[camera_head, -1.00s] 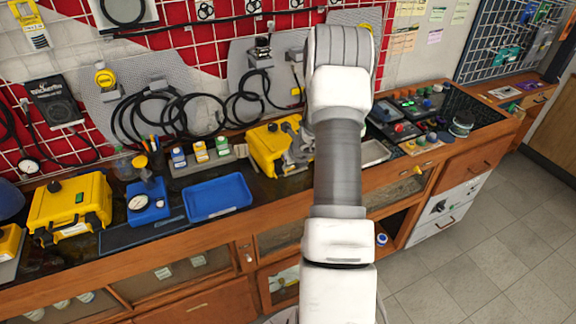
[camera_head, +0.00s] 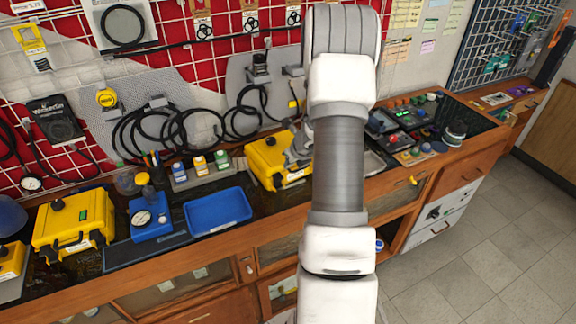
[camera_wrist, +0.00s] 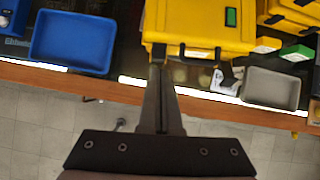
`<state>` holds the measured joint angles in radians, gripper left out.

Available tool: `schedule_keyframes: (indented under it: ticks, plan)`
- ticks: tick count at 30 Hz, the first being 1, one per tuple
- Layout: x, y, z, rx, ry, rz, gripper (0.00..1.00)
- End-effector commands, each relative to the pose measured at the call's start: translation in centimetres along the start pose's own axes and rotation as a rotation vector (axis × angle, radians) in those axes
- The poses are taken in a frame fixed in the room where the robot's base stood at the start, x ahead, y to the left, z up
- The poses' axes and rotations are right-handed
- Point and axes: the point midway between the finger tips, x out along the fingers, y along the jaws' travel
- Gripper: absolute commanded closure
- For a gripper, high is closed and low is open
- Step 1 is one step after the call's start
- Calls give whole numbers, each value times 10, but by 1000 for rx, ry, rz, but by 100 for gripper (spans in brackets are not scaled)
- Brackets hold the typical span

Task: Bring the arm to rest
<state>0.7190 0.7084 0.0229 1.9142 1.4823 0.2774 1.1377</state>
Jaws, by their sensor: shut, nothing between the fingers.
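My arm (camera_head: 338,170) stretches up the middle of the head view over the bench. My gripper (camera_wrist: 157,65) is shut and empty in the wrist view, its fingertips overlapping the lower edge of a yellow case (camera_wrist: 200,22). I cannot tell whether they touch the case. In the head view the yellow case (camera_head: 268,163) is partly hidden by my arm and the grey end of my gripper.
A blue tray (camera_head: 218,210) lies left of the yellow case. A grey tray (camera_wrist: 272,88) lies to its right. A second yellow case (camera_head: 74,220) and a blue gauge box (camera_head: 150,222) stand further left. The floor (camera_head: 490,260) is clear in front of the bench.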

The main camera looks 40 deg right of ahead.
Motion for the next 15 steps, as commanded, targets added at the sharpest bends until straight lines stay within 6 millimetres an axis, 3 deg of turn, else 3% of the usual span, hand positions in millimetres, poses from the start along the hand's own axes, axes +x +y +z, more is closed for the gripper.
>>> schedule_keyframes:
  ticks: [15]
  plan:
    - [-10,3,0,-1,-1,0,100]
